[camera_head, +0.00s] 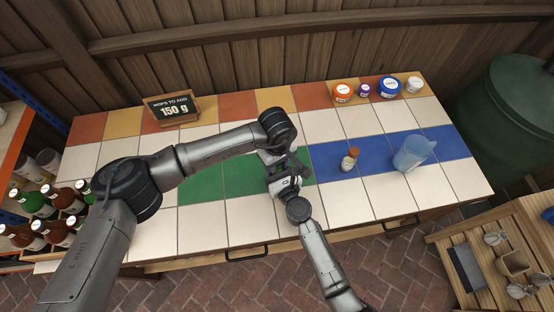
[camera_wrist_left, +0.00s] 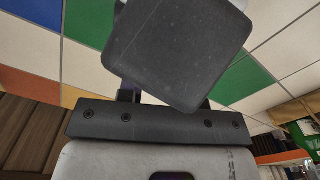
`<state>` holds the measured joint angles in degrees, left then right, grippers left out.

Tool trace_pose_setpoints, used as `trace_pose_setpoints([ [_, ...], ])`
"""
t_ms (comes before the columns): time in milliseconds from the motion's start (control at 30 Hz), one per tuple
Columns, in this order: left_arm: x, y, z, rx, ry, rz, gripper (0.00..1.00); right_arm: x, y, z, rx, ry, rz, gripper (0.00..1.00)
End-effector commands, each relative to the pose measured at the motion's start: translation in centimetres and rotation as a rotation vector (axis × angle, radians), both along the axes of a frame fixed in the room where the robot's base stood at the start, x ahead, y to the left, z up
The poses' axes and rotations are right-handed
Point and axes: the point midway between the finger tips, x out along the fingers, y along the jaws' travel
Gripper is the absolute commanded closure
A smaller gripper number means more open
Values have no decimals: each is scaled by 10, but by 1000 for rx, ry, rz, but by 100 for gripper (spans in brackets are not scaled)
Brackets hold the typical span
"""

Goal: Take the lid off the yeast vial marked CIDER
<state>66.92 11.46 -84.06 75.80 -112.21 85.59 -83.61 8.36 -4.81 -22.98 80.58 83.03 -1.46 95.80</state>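A small vial with an orange-red cap (camera_head: 350,160) stands upright on a blue tile of the table; its label is too small to read. My left gripper (camera_head: 284,178) points down over the green tiles, left of this vial and apart from it. My right arm comes in from the bottom and its end meets my left gripper closely, so the right gripper's fingers cannot be made out. In the left wrist view a dark square block (camera_wrist_left: 170,48) covers the space in front of the left gripper and hides its fingertips. Whether either gripper holds anything is hidden.
A translucent blue jug (camera_head: 413,153) stands right of the vial. An orange jar (camera_head: 342,93), a purple jar (camera_head: 365,90), a blue jar (camera_head: 390,88) and a white jar (camera_head: 413,85) line the back. A "150 g" sign (camera_head: 172,108) stands back left. Bottles (camera_head: 37,205) crowd the left.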

Motion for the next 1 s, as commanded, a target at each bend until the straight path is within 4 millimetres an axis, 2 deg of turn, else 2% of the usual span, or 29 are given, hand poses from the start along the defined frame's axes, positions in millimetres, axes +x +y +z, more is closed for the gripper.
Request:
trace_pose_setpoints([
  [33, 0, 0, 0, 0, 0, 0, 73, 0, 0, 0, 0, 0, 0, 100],
  [300, 0, 0, 0, 0, 0, 0, 98, 0, 0, 0, 0, 0, 0, 100],
  [467, 0, 0, 0, 0, 0, 91, 98, 0, 0, 0, 0, 0, 0, 100],
  [800, 0, 0, 1, 0, 0, 654, 98, 0, 0, 0, 0, 0, 0, 100],
  [900, 0, 0, 1, 0, 0, 744, 98, 0, 0, 0, 0, 0, 0, 100],
  [1000, 0, 0, 1, 0, 0, 749, 98, 0, 0, 0, 0, 0, 0, 100],
])
